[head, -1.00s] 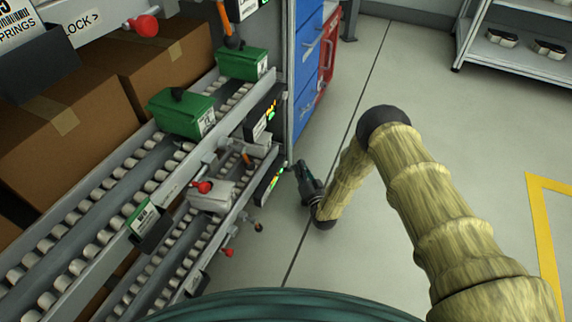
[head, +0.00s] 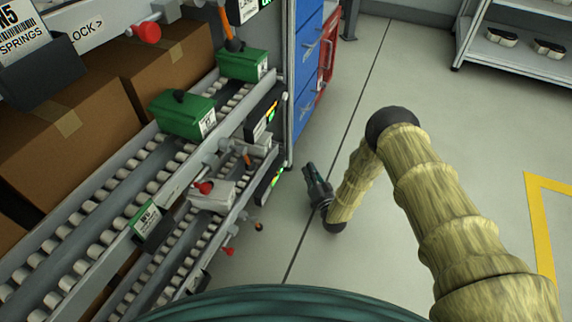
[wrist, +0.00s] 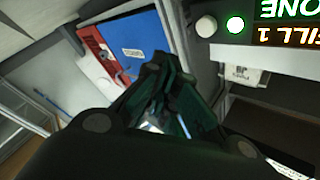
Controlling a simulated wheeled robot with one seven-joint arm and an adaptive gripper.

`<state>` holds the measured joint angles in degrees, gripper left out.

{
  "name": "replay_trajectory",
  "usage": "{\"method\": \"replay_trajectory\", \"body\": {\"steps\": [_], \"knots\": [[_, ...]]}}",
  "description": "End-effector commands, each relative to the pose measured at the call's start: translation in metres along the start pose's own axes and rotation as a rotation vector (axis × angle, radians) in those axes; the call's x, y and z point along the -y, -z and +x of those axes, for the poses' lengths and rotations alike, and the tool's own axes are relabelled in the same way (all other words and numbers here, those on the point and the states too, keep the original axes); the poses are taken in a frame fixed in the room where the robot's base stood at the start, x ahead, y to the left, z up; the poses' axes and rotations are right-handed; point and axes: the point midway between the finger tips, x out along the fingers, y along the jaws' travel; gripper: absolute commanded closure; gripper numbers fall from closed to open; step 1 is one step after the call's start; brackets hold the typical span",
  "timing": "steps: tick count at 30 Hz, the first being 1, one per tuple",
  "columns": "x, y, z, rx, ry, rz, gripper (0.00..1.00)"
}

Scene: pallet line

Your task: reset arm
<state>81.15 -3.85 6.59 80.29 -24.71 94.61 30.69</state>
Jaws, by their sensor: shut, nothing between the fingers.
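My gripper (head: 311,173) hangs at the end of my arm over the open floor, just right of the roller rack's end, in the head view. It is small and dark there, with its fingertips toward the rack's end post. In the wrist view my gripper (wrist: 168,85) has its dark fingers together, with nothing seen between them. A clear gap separates it from the rack in the head view.
The roller rack (head: 215,140) on the left carries green bins (head: 185,114) and a whitish bin (head: 212,194). Blue drawers (head: 305,75) and a red cabinet (head: 328,60) stand behind. A shelf (head: 520,55) is at the back right. Grey floor is free around my arm.

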Motion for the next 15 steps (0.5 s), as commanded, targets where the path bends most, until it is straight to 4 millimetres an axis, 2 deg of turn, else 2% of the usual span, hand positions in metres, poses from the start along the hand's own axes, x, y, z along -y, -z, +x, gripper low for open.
{"method": "replay_trajectory", "body": {"steps": [11,15], "knots": [[0.000,0.000,-0.001,0.004,-0.004,-0.002,1.00],[-0.005,-0.001,-0.015,0.057,-0.059,-0.018,1.00]]}}
